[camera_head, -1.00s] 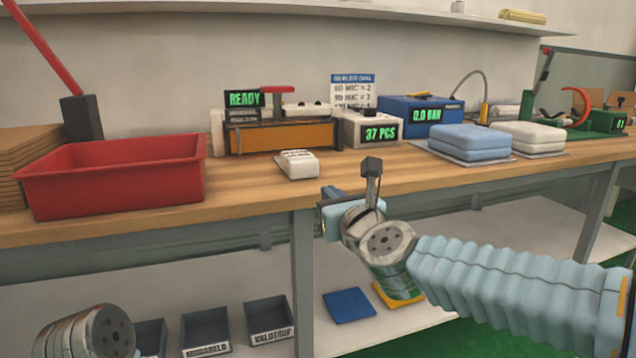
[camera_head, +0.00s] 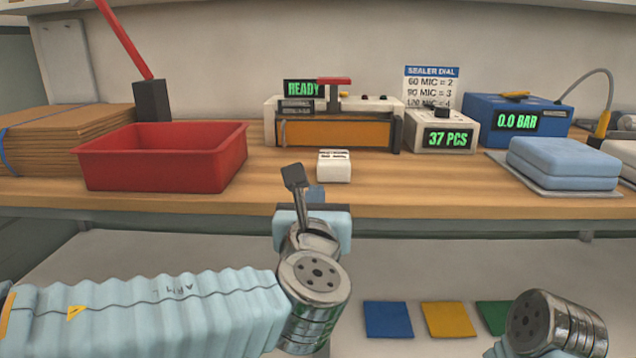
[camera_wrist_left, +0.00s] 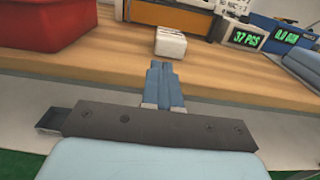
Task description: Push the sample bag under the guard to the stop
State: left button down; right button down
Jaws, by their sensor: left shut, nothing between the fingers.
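A small white packet with dark print (camera_head: 334,166), the likeliest sample bag, lies on the wooden bench in front of the sealer (camera_head: 270,128). An orange panel (camera_head: 338,133) spans the sealer's front; I cannot tell whether it is the guard, and I cannot make out the stop. My left gripper (camera_head: 315,191) is shut and empty at the bench's front edge, nearer me than the packet and slightly left of it. In the left wrist view its blue fingers (camera_wrist_left: 161,72) are together, with the packet (camera_wrist_left: 171,44) just beyond, apart from them. My right gripper is out of view.
A red tray (camera_head: 160,165) stands left on the bench, beside stacked brown sheets (camera_head: 60,140). A counter box (camera_head: 442,132) reading 37 PCS, a blue box (camera_head: 515,120) reading 0.0 BAR and blue folded pads (camera_head: 563,160) stand right. Bench around the packet is clear.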

pick_arm(q)
jog(key=p, duration=0.1)
send_near(320, 152)
jog(key=shift+s+r, duration=0.15)
jog(key=shift+r, duration=0.05)
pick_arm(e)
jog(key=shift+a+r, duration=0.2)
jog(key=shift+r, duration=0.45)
pick_arm(q)
jog(key=shift+w, duration=0.4)
jog(key=w+p, duration=0.1)
jog(key=w, duration=0.8)
jog(key=shift+w, duration=0.45)
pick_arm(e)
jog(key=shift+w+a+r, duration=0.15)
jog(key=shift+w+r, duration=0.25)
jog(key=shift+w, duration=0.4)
pick_arm(q)
jog(key=shift+s, duration=0.1)
